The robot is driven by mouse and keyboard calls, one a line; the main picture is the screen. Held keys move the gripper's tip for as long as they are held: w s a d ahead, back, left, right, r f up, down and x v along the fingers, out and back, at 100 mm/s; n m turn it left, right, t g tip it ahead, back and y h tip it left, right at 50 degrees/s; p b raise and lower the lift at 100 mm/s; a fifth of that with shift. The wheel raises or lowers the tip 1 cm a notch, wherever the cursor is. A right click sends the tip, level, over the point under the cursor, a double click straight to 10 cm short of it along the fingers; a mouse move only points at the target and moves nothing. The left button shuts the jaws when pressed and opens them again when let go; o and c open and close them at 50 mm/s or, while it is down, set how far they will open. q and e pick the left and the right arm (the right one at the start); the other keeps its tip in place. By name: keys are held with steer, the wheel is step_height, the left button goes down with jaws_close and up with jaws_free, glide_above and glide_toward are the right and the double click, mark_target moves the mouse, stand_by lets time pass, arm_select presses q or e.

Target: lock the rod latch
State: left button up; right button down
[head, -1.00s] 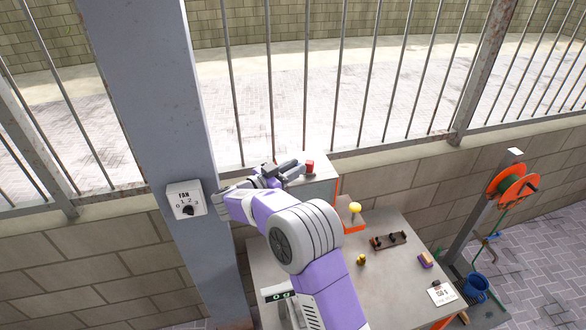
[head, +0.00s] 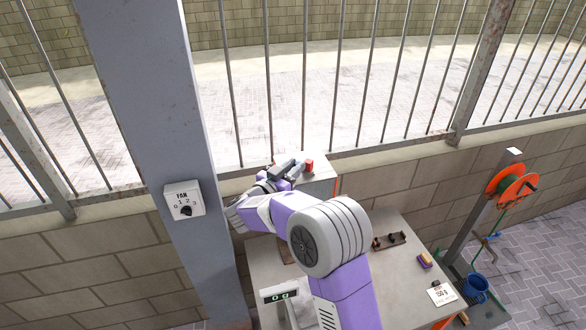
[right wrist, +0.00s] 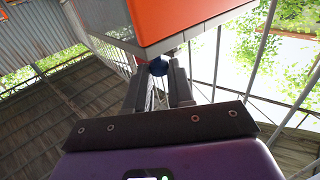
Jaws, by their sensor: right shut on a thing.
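My right gripper (head: 292,168) is at the grey box (head: 318,186) by the fence, with its arm reaching across the table. In the right wrist view, its two dark fingers (right wrist: 160,82) stand a little apart, shut on a dark blue round knob (right wrist: 158,66) between their tips. The knob is just under the lower edge of an orange-faced box (right wrist: 170,18). I take the knob to be the rod latch's handle; the rod itself and its catch cannot be made out. In the head view my gripper and arm hide the knob. My left gripper is not in view.
A red piece (head: 309,165) sits on the grey box beside my gripper. A fan switch (head: 184,200) is on the post at left. The table (head: 405,275) holds a dark rack (head: 389,241), a purple-yellow block (head: 424,261) and a card (head: 441,293). Fence bars stand behind.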

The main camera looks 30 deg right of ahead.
steer(key=c, duration=1)
jaws_free()
steer(key=shift+s+a, duration=0.15)
steer(key=shift+a, duration=0.35)
steer(key=b+v, duration=0.1)
steer(key=v, duration=0.5)
steer(key=shift+s+a+b, duration=0.2)
steer(key=shift+a+b, duration=0.05)
steer(key=shift+b, duration=0.15)
